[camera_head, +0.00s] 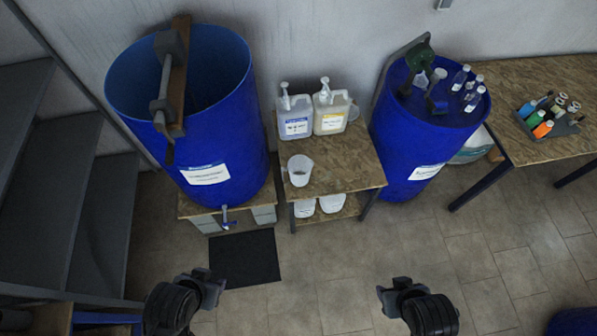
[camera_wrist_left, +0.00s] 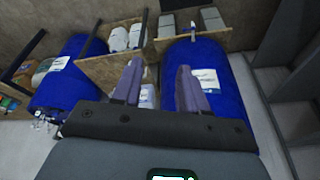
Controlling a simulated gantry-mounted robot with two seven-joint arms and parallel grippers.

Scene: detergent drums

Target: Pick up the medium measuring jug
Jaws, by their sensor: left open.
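A whitish measuring jug (camera_head: 300,170) stands on the top of the small wooden table. Two more white containers, one at the left (camera_head: 305,207) and one at the right (camera_head: 332,203), stand on its lower shelf, partly hidden by the tabletop. I cannot tell which is the medium jug. My left gripper (camera_head: 209,288) is open and empty, well in front of the table and apart from everything. Its two fingers show in the left wrist view (camera_wrist_left: 156,82), with a white container between them in the background. My right gripper (camera_head: 390,293) is at the lower right, away from the jugs; its jaws are unclear.
A large open blue drum (camera_head: 215,140) stands left of the small table (camera_head: 345,165), a closed blue drum (camera_head: 410,150) right of it. Two pump canisters (camera_head: 294,117) stand behind the jug. A dark mat (camera_head: 245,258) lies on the floor. Metal stairs (camera_head: 60,190) are at left.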

